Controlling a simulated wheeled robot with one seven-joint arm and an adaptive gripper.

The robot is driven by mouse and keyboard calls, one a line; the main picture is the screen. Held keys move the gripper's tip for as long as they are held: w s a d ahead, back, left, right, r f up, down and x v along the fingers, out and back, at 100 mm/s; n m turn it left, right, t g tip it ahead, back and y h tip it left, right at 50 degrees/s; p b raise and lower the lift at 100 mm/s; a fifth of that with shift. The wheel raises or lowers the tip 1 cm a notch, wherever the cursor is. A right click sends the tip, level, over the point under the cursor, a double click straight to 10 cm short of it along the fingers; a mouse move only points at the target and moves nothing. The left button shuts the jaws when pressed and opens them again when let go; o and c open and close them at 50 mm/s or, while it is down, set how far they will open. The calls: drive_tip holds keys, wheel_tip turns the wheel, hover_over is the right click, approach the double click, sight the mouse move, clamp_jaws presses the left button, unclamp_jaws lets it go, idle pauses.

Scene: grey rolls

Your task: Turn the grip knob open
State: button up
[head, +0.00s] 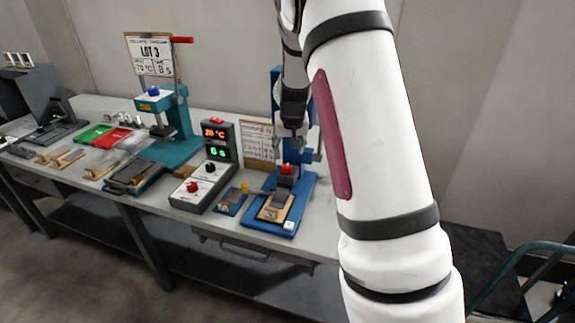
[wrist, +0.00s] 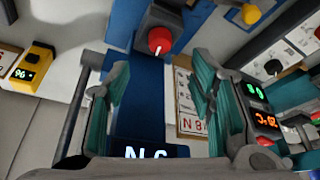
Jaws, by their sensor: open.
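A red knob (wrist: 160,40) on a grey block of the blue machine is most likely the grip knob; no label on it is readable. It also shows in the head view (head: 287,169), low on the blue machine (head: 309,187). My gripper (wrist: 158,85) is open and empty. In the wrist view the knob lies beyond the gap between its two teal-padded fingers, apart from both. In the head view my gripper (head: 291,128) hangs above the knob, partly hidden by my arm.
A control box (head: 203,180) with red and black knobs and a lit display stands left of the blue machine. A teal press (head: 165,118) is farther left. A yellow meter (wrist: 33,67) shows in the wrist view.

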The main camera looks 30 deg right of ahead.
sight(287, 167)
drive_tip(key=x, duration=0.9)
drive_tip(key=shift+f, duration=0.25)
drive_tip(key=c, duration=1.2)
